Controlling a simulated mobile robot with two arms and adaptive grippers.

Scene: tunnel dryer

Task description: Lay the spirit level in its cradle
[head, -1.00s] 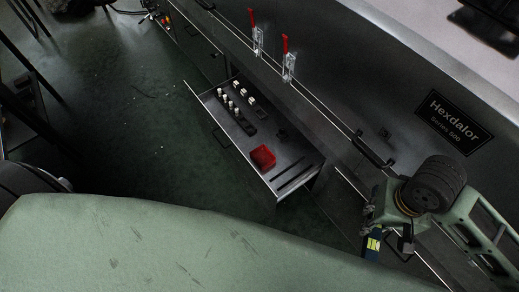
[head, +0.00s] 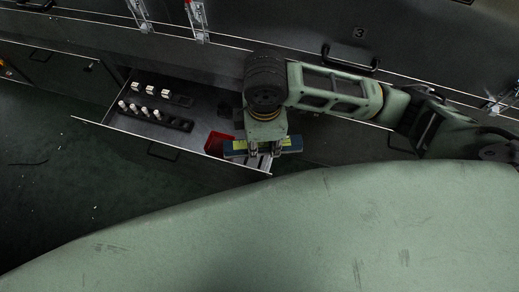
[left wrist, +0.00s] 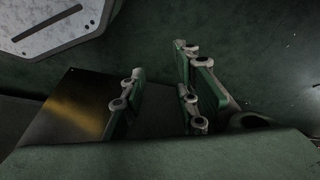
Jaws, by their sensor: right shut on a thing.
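The spirit level (head: 291,145), a blue bar with yellow-green faces, is in my right gripper (head: 264,148). The gripper is shut on it near its middle and holds it lengthwise across the picture, over the right end of the open drawer (head: 112,124). I cannot tell its height above the drawer. The cradle cannot be made out for sure; the drawer's right end, with its dark slots, is largely hidden by the gripper and level. My left gripper (left wrist: 160,98) shows in the left wrist view, its fingers apart with nothing between them.
A red block or bin (head: 216,143) lies in the drawer, just left of the level. Several white pieces (head: 150,90) and a dark rack with small cylinders (head: 158,118) fill the drawer's left part. The steel machine front with handles (head: 350,62) runs behind.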

